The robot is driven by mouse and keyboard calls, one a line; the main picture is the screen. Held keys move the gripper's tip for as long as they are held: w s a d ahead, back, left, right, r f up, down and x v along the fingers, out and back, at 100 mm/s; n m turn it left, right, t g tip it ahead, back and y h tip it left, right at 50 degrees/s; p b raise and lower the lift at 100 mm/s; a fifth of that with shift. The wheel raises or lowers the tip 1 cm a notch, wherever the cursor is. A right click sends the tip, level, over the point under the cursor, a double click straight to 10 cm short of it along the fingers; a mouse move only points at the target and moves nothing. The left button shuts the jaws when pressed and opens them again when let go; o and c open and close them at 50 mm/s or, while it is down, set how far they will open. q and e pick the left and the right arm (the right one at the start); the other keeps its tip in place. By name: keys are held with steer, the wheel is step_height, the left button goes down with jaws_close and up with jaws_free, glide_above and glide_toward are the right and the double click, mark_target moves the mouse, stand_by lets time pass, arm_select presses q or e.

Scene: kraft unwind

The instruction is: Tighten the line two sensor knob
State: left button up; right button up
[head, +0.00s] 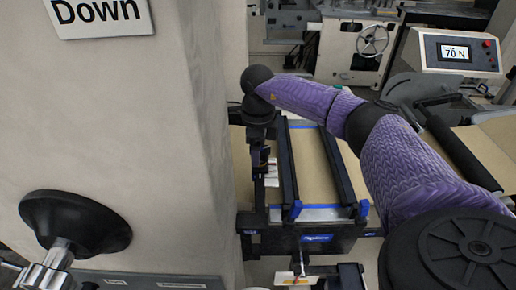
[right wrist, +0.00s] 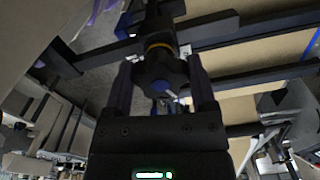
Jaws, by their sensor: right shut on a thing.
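The sensor knob (right wrist: 160,72) is black and lobed, with a yellowish ring at its far end. It shows in the right wrist view between the two dark fingers of my right gripper (right wrist: 160,88), which is shut on it. In the head view my right gripper (head: 258,140) points down beside the left rail of the web frame. There the knob is too small and covered to make out. Whether it is the line two knob cannot be read. My left gripper is in neither view.
A beige machine column (head: 140,140) with a large black knob (head: 75,222) stands close on the left. A black frame with blue clips (head: 293,210) carries brown kraft web (head: 312,160). A display (head: 458,53) reading 70 N stands at the upper right. A handwheel (head: 372,40) is behind.

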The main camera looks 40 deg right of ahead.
steer(key=o, duration=1.2)
steer(key=shift+w, duration=0.1)
step_height(320, 180, up, 10)
steer(key=shift+b, duration=0.5)
